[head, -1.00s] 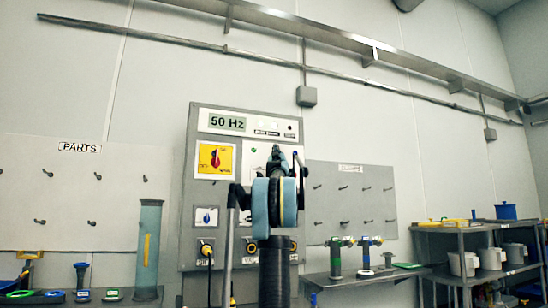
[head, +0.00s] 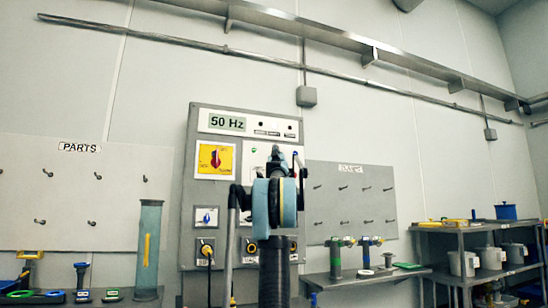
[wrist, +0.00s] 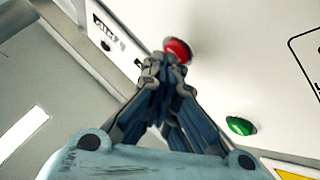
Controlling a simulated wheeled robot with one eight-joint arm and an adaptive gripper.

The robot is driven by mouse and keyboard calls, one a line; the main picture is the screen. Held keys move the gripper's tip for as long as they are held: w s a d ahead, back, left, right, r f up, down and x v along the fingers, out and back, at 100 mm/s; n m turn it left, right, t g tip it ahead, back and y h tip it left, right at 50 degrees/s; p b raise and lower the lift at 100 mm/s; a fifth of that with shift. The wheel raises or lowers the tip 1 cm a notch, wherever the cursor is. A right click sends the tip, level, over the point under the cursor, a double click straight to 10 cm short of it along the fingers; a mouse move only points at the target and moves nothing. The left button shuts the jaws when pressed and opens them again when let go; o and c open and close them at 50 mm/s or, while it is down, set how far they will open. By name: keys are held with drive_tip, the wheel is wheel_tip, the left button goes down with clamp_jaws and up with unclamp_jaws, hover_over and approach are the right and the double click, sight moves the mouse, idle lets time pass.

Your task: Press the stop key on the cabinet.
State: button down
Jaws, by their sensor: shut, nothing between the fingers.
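The grey cabinet (head: 188,150) stands against the wall, with a "50 Hz" display (head: 227,122) at its top. My gripper (head: 277,158) is in front of its right side and hides part of the panel. In the wrist view my gripper (wrist: 162,72) is shut and empty, its fingertips pointing at the white panel. A round red button (wrist: 179,49) is just beyond the fingertips, partly covered by them. I cannot tell whether they touch it. A green button (wrist: 240,126) is apart, to the lower right. The red button is hidden behind my arm in the head view.
A yellow switch plate with a red knob (head: 215,159) is left of my gripper. A tall clear tube (head: 148,250) stands at the left. Shelves with tools (head: 365,277) and white jugs (head: 464,264) are at the right.

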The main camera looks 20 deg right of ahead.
drive_tip(key=shift+w, duration=0.1)
idle(0.6)
drive_tip(key=shift+s, duration=0.85)
drive_tip(key=s, duration=0.5)
drive_tip(key=shift+d, duration=0.15)
idle(0.6)
